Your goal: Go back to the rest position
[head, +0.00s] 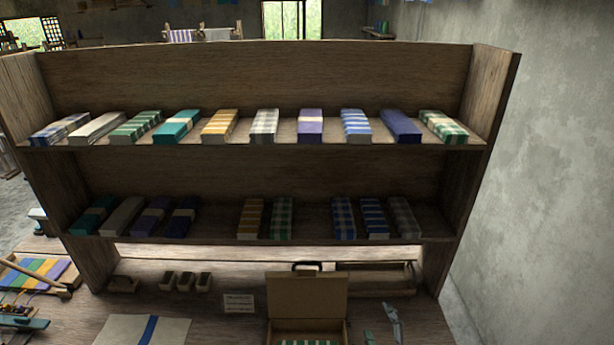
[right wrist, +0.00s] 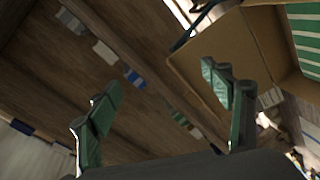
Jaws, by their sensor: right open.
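My right gripper (head: 381,326) is at the bottom of the head view, beside the right side of an open box (head: 307,296). Its two green-padded fingers (right wrist: 162,84) stand wide apart in the right wrist view, with nothing between them. The box with its raised lid also shows in the right wrist view (right wrist: 205,75), close by the right finger. Green striped cloth lies inside the box.
A wooden shelf unit (head: 270,75) with two rows of folded cloths stands over the worktop (head: 70,318). A grey wall (head: 560,170) is at right.

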